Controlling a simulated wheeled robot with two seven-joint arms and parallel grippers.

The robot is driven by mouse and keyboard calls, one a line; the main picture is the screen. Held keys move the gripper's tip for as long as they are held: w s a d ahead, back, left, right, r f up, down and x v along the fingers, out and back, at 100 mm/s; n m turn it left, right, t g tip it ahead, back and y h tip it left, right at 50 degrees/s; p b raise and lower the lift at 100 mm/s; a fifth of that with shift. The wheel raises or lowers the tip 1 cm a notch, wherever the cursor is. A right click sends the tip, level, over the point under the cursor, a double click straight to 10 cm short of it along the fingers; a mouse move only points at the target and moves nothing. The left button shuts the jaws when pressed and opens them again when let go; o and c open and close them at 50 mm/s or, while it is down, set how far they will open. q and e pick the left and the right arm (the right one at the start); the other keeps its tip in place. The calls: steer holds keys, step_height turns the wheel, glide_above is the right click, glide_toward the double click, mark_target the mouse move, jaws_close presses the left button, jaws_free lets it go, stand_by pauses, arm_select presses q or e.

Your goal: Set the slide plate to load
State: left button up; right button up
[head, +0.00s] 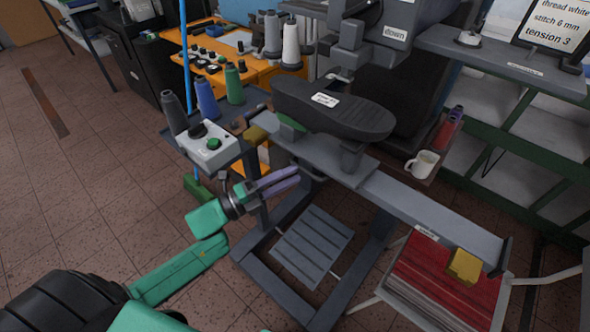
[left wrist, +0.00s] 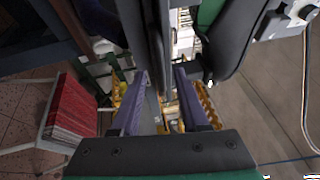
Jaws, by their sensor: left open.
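The slide plate (head: 340,170) is a long grey bar in the head view, running from upper left to lower right on a dark frame. My left gripper (head: 297,177) has purple fingers, open, just in front of and below the bar. The open fingers also show in the left wrist view (left wrist: 161,75); no held thing is clear between them. My right gripper is out of view.
A grey control box (head: 208,146) with a green button and thread spools (head: 207,98) stand left of the bar. A white mug (head: 422,163) is at the right. A red stack (head: 440,277) lies beneath the bar's right end. A slatted pedal (head: 312,246) is below.

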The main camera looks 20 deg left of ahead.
arm_select(q)
steer(key=shift+x, duration=0.85)
jaws_close()
stand_by(0.8)
